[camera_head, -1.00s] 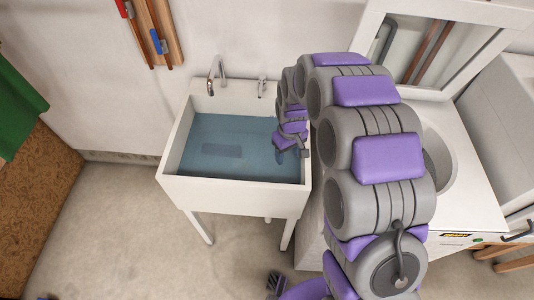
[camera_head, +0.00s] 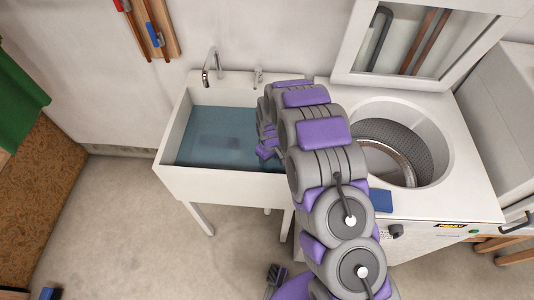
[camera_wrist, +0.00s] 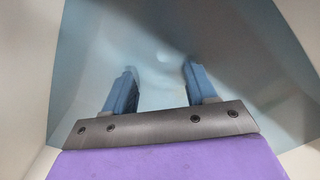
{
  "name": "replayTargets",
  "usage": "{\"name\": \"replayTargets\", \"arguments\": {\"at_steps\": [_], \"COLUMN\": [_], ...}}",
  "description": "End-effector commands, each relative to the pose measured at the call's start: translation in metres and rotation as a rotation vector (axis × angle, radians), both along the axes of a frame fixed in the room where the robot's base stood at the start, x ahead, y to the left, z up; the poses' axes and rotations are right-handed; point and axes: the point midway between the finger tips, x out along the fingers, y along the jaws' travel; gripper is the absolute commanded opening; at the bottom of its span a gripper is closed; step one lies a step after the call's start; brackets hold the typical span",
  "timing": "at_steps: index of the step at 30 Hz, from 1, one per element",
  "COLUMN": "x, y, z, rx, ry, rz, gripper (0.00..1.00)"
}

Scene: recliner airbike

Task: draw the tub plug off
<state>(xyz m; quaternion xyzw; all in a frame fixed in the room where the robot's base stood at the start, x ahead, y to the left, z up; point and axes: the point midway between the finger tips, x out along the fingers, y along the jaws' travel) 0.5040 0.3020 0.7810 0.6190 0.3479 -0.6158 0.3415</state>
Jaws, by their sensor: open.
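The white tub (camera_head: 228,184) stands against the wall and holds blue water (camera_head: 210,138). My gripper (camera_wrist: 159,70) reaches down into the tub's right side. In the wrist view its two fingers are apart, tinted blue, with nothing between them. In the head view my arm hides the fingertips. A faint pale round spot (camera_wrist: 163,57) shows just beyond the fingertips in the wrist view; it may be the plug, but it is too blurred to tell. No plug can be made out in the head view.
A tap (camera_head: 211,66) and a smaller fitting (camera_head: 257,77) stand at the tub's back edge. A white washing machine (camera_head: 455,190) with an open lid (camera_head: 345,62) and round drum is close on the right.

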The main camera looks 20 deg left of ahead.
Motion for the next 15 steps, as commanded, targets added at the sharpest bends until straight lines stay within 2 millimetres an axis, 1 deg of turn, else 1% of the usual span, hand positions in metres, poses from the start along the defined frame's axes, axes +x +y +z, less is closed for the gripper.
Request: {"name": "replayTargets", "arguments": {"at_steps": [1, 3, 9, 12, 15], "x": [-0.001, -0.002, -0.002, -0.002, -0.001], "y": [0.002, 0.005, 0.006, 0.005, 0.003], "z": [-0.013, -0.028, -0.064, -0.078, -0.087], "rx": [-0.004, -0.010, -0.013, -0.010, -0.005], "ry": [0.003, 0.004, 0.004, 0.003, 0.001], "rz": [0.002, 0.004, 0.004, 0.004, 0.003], "gripper": [0.56, 0.56, 0.56, 0.56, 0.56]}}
